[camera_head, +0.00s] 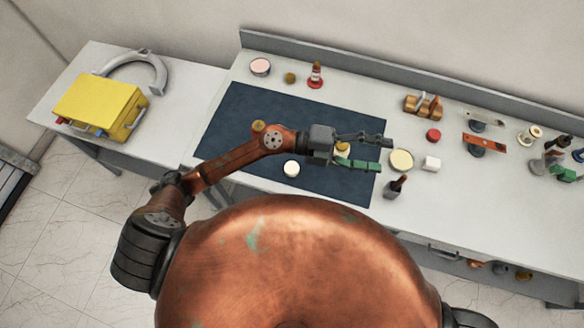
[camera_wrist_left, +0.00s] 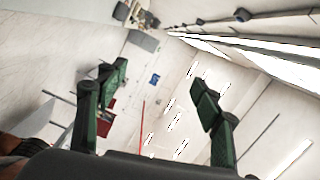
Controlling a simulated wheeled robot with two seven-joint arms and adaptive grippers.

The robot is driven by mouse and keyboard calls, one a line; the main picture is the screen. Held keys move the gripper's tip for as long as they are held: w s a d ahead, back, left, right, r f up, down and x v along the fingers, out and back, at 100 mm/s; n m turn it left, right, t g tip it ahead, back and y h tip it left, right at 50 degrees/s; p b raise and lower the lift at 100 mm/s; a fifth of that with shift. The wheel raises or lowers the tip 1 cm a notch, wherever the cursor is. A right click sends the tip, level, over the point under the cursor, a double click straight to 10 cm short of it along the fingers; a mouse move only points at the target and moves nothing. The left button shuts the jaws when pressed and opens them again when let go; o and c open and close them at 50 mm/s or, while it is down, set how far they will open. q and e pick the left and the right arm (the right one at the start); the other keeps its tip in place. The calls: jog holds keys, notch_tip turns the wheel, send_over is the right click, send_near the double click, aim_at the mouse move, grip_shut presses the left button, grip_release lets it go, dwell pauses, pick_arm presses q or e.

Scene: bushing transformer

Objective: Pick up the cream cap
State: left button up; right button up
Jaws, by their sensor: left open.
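A small round cream cap (camera_head: 292,168) lies on the dark blue mat (camera_head: 235,105), near its front edge. My left gripper (camera_head: 382,154) reaches out over the right part of the mat and points right. Its fingers are spread and nothing shows between the tips. The cap is to the left of the fingers, in front of my forearm, and not touched. In the left wrist view, the open green fingers (camera_wrist_left: 158,78) face out into the room, and no cap shows there. My right gripper is not in view.
A brass piece (camera_head: 342,147) shows behind the left fingers, another (camera_head: 258,126) beside my forearm. A wider pale yellow disc (camera_head: 401,160), a white block (camera_head: 431,163) and a dark bottle (camera_head: 396,187) stand right of the mat. A yellow case (camera_head: 98,103) sits on the left table.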

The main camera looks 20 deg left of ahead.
pick_arm(q)
notch_tip(320, 180, down, 8)
jog(key=s+m+g+y, duration=0.2)
jog(key=m+g+y, duration=0.1)
jog(key=y, duration=0.1)
jog(key=t+y, duration=0.1)
jog(key=y, duration=1.3)
send_over(292, 167)
jog(key=shift+n, duration=0.3)
jog(key=f, duration=1)
jog(key=d+f, duration=0.1)
jog(key=f, duration=0.5)
jog(key=shift+a+f+p, duration=0.2)
jog(key=shift+a+f, duration=0.05)
jog(key=shift+f, duration=0.3)
jog(key=shift+a+f+p, duration=0.15)
jog(key=shift+a+f, duration=0.05)
jog(key=shift+f, duration=0.35)
notch_tip(292, 167, down, 5)
jog(key=shift+s+a+f+p, duration=0.1)
jog(key=shift+f+p, duration=0.1)
jog(key=shift+p, duration=0.7)
jog(key=shift+c, duration=0.7)
